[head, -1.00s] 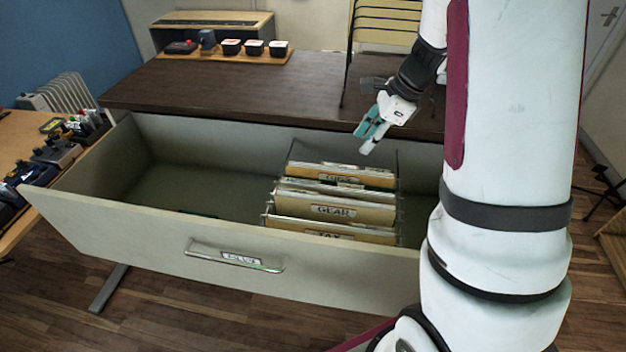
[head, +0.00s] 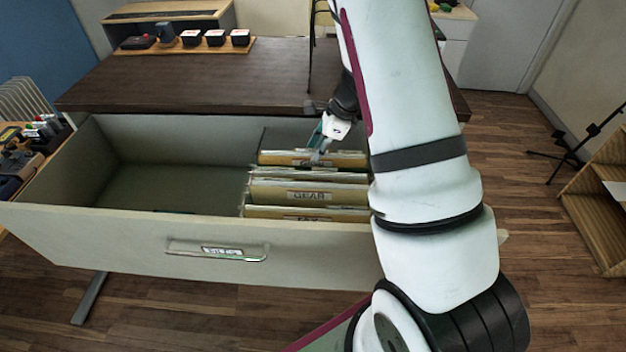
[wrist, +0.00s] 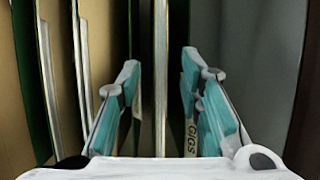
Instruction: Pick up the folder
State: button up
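An open grey drawer (head: 90,225) holds several tan hanging folders. The rear one (head: 350,160) has a label that is hard to read in the head view; GEAR (head: 345,194) hangs in front of it, and another labelled folder (head: 285,213) is nearest the drawer front. My gripper (head: 319,152) is down at the rear folder's top. In the wrist view my gripper (wrist: 160,78) is open, its teal fingers on either side of a thin upright folder edge (wrist: 160,45), with gaps visible on both sides. A GIGS label (wrist: 190,132) shows beside the right finger.
The dark desktop (head: 200,85) lies behind the drawer, with a wooden tray of small dark containers (head: 188,46) on it. The drawer's left part is mostly empty. A tripod (head: 565,155) and wooden shelf (head: 600,215) stand at the right.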

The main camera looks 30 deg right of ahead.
aim_at(312, 154)
jog(key=shift+p+x, duration=0.3)
jog(key=shift+x, duration=1.45)
jog(key=shift+w+a+r, duration=0.1)
grip_shut()
